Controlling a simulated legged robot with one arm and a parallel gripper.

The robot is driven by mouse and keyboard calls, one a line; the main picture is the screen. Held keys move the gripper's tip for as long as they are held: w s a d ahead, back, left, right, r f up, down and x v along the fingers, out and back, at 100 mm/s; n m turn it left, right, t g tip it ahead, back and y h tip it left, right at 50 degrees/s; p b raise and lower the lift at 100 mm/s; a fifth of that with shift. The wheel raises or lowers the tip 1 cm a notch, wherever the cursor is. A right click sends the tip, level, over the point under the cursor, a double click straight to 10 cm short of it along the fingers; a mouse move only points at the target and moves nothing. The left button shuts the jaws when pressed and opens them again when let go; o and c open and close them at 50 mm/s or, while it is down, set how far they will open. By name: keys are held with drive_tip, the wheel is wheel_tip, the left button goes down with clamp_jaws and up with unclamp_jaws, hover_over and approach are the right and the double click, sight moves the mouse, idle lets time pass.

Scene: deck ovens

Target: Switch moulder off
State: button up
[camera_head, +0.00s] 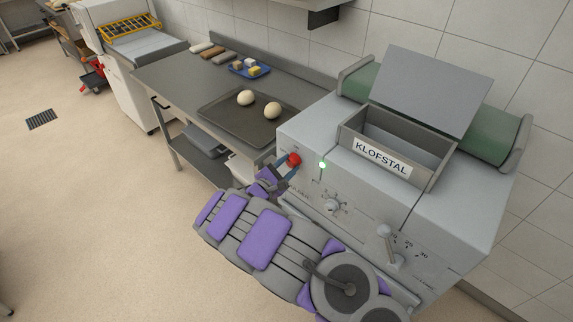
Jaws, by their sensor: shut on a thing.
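The moulder is a grey machine (465,205) at the right, with a green belt, a raised lid and an open hopper labelled KLOFSTAL. Its red switch knob (293,159) is on the left end of the front panel. A small green lamp (322,165) glows to the right of the knob. My gripper (287,168) is at the red knob, its blue-grey fingers shut on it. My purple and grey arm reaches up from the lower right and covers part of the front panel. The knob's exact angle is too small to read.
A steel table (180,75) stands left of the moulder. It holds a dark tray (222,108) with two dough balls and a blue tray (262,74) with small blocks. A star-shaped knob (333,205) and a lever (387,243) sit on the panel. The floor at left is clear.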

drive_tip(key=n+p, duration=0.2)
drive_tip(key=n, duration=0.2)
drive_tip(key=shift+r+p, duration=0.15)
drive_tip(key=shift+p, duration=0.2)
drive_tip(key=n+g+p, duration=0.1)
drive_tip(key=n, duration=0.2)
drive_tip(key=shift+n, duration=0.3)
drive_tip(key=n+p, duration=0.1)
drive_tip(key=n, duration=0.1)
drive_tip(key=n+p, duration=0.1)
drive_tip(key=n, duration=0.1)
drive_tip(key=shift+w+a+r+n, duration=0.1)
drive_tip(key=shift+a+r+n, duration=0.1)
drive_tip(key=shift+n, duration=0.2)
drive_tip(key=shift+f+n+g+h+p, duration=0.1)
drive_tip(key=shift+n+g+h+p, duration=0.35)
drive_tip(key=shift+n, duration=1.05)
drive_tip(key=o, duration=0.7)
drive_tip(key=shift+o, duration=1.4)
drive_tip(key=shift+w+a+f, duration=0.1)
drive_tip(key=shift+a+f, duration=0.05)
drive_tip(key=shift+o, duration=0.4)
